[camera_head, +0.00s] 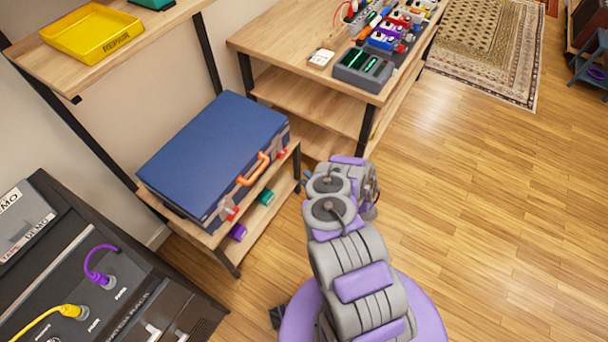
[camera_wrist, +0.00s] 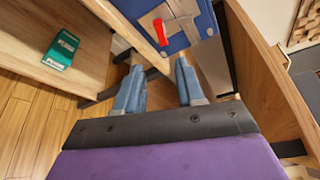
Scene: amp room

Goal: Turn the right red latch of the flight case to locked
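The blue flight case (camera_head: 215,150) lies closed on a wooden shelf, with an orange handle (camera_head: 252,170) on its front. Its right red latch (camera_head: 281,153) is near the right end of the front, and the left red latch (camera_head: 232,213) is near the other end. In the wrist view a red latch (camera_wrist: 160,32) on a metal plate shows at the case edge, apparently the right one. My gripper (camera_wrist: 158,72) is open and empty, its two blue-grey fingers apart below that latch in the picture. The fingers do not appear to touch it. The head view mostly hides my gripper behind my arm.
A wooden desk (camera_head: 290,50) with pedals stands close to the right of the case. A green box (camera_head: 265,197) and a purple item (camera_head: 238,232) are on the lower shelf. A black amplifier (camera_head: 110,290) is at lower left. Open floor (camera_head: 500,200) lies to the right.

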